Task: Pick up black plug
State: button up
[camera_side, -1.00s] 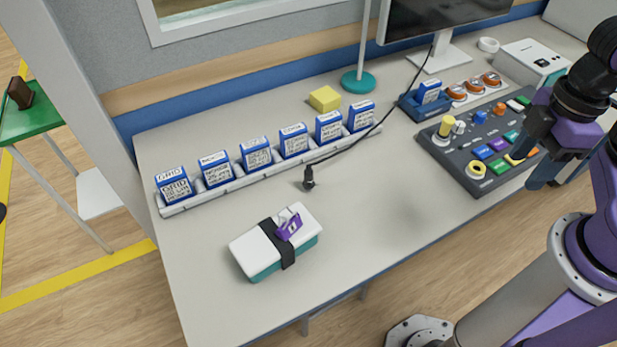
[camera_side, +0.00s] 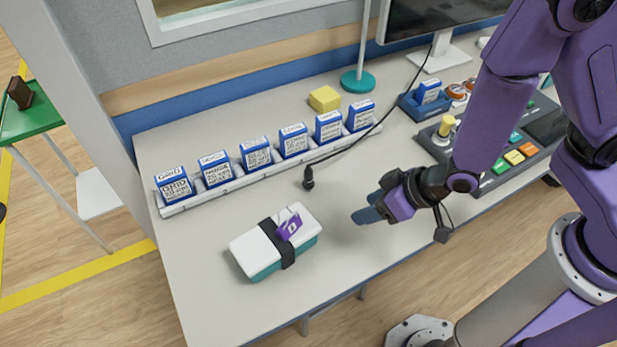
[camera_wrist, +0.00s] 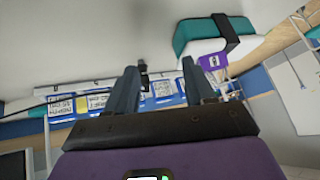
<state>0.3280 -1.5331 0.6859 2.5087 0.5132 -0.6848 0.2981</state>
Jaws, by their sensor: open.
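The black plug (camera_side: 308,178) is at the end of a black cable, on the desk in front of the card rack in the side view. In the wrist view the plug (camera_wrist: 143,68) shows beyond the fingers, close to the left fingertip in the picture. My gripper (camera_side: 366,209) is to the right of the plug and a little nearer the desk's front edge, apart from it. In the wrist view my gripper (camera_wrist: 160,72) has its two fingers spread with nothing between them.
A white and teal box (camera_side: 262,250) with a black strap and purple tag sits left of my gripper. A white rack (camera_side: 225,185) with several blue-topped cards runs behind the plug. A yellow block (camera_side: 324,98), a teal-based stand (camera_side: 358,82) and a button panel (camera_side: 510,160) are farther off.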

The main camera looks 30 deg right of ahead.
jog(key=w+d+f+t, duration=0.2)
jog(key=w+f+t, duration=0.1)
jog(key=w+t, duration=0.15)
jog(key=t, duration=0.2)
send_near(305, 170)
jog(key=w+f, duration=0.2)
jog(key=w, duration=0.1)
jog(key=w+f, duration=0.2)
jog(key=shift+a+f, duration=0.1)
jog(key=shift+a, duration=0.2)
jog(key=shift+a+r+x, duration=0.15)
jog(key=shift+x, duration=0.75)
jog(key=shift+a+r+x, duration=0.1)
jog(key=shift+r+x, duration=0.05)
jog(key=shift+x, duration=0.75)
jog(key=shift+a+r+x, duration=0.15)
jog(key=shift+x, duration=0.75)
grip_shut()
